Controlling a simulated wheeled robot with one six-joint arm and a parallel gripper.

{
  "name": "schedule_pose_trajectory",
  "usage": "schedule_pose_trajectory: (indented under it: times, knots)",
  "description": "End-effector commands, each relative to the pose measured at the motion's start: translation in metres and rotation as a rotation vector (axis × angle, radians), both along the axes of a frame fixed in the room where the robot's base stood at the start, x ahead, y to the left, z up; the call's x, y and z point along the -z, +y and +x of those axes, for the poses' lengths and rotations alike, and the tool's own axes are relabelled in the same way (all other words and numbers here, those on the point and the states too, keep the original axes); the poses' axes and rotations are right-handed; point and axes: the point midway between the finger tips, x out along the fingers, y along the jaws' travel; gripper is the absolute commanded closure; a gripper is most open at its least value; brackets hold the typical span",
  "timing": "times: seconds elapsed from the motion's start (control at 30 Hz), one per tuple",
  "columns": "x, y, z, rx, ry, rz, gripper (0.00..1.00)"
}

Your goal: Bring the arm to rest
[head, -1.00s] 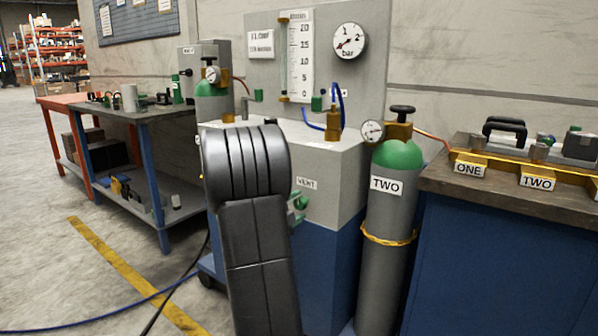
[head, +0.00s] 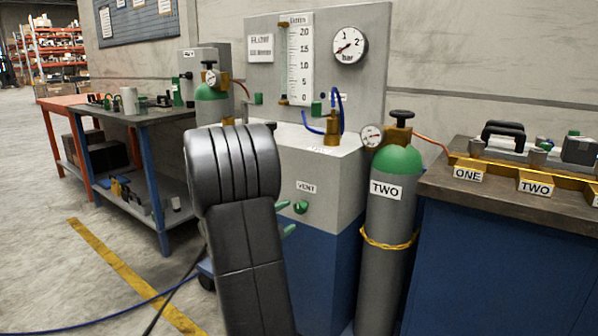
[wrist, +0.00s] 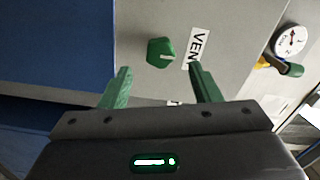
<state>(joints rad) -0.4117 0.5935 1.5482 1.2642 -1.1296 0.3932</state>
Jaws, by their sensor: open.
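My arm (head: 240,220) rises in front of the white and blue gas cabinet in the head view, bent at its top. The green fingers of my gripper (head: 290,216) show just past its right edge, left of the green VENT knob (head: 301,207). In the wrist view my gripper (wrist: 162,77) is open, with its two green fingers spread and nothing between them. The VENT knob (wrist: 160,52) sits beyond the fingertips, apart from them. The rest of my gripper is hidden behind the arm in the head view.
Grey cylinder TWO (head: 383,240) stands right of the cabinet (head: 335,190), beside a blue bench (head: 500,265). A gauge panel (head: 365,85) rises behind. A workbench (head: 150,113) stands at left. Cables cross the floor; open floor lies front left.

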Motion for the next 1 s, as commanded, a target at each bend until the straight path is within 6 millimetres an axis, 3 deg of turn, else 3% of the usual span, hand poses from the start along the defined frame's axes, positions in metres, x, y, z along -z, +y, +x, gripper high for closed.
schedule_pose_trajectory:
  times: [0.43, 1.0]
  knots:
    - [-0.002, 0.049, -0.067, -0.003, 0.001, 0.0, 0.43]
    - [0.003, -0.018, 0.023, 0.005, -0.002, 0.001, 0.43]
